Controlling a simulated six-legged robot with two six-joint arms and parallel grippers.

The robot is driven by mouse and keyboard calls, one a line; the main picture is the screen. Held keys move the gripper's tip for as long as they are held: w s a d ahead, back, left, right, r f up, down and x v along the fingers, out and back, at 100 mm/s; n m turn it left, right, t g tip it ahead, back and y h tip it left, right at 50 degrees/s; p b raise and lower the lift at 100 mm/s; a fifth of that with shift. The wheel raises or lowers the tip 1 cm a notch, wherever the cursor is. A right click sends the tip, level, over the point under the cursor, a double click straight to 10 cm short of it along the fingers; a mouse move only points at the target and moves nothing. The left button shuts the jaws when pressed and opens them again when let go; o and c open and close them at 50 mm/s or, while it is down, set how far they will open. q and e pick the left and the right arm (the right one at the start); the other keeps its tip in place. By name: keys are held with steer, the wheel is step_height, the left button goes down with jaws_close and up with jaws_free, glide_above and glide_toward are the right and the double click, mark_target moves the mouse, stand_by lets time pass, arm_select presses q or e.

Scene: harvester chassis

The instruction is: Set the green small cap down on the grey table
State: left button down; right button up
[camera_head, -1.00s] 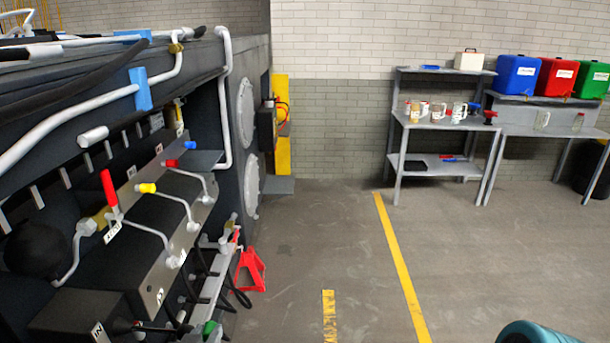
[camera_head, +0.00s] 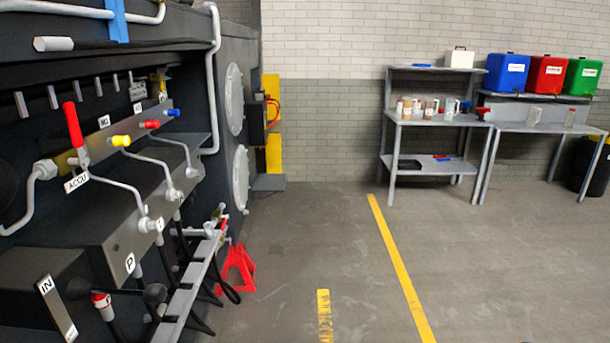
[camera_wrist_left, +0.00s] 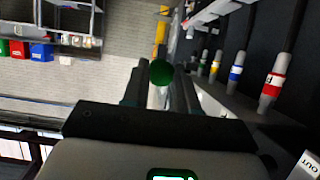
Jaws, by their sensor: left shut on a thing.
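The green small cap (camera_wrist_left: 161,72) is held between the two fingers of my left gripper (camera_wrist_left: 160,88) in the left wrist view. That gripper is shut on it, and the cap stands out at the fingertips. Neither gripper shows in the head view. A grey table (camera_head: 545,128) stands at the far right against the wall, with clear jars on it. A grey workbench with shelves (camera_head: 432,121) stands just left of it and carries several mugs or jars. I cannot tell which of the two is the task's grey table.
The dark harvester chassis (camera_head: 105,225) with pipes and coloured caps fills the left side. A red stand (camera_head: 238,266) is on the floor beside it. Blue (camera_head: 507,76), red (camera_head: 547,77) and green (camera_head: 583,77) containers sit at the back right. The floor between is clear.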

arm_select(q)
step_height(320, 180, down, 7)
steer(key=b, duration=0.3)
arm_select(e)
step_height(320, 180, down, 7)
